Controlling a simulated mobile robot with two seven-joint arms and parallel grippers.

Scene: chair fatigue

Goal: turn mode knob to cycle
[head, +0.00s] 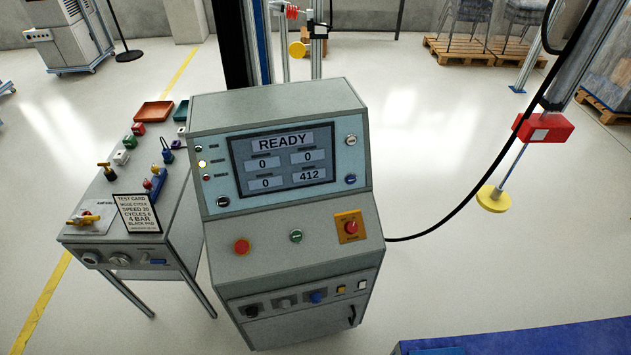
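The grey control console (285,165) stands in the middle of the head view. Its screen (283,158) reads READY, with zeros in three fields and 412 in the fourth. A row on its lower front holds a black knob (252,311), a grey knob (284,303) and a blue knob (316,297). Their labels are too small to read, so I cannot tell which is the mode knob or where it points. A red rotary switch (351,227) sits on an orange plate above. Neither of my grippers is in view.
A test card (137,213) on the side bench (95,205) appears to read mode cycle. The console also carries a red button (241,246) and a green button (296,236). A black cable (465,195) curves from its right side. A blue surface (530,340) lies at bottom right.

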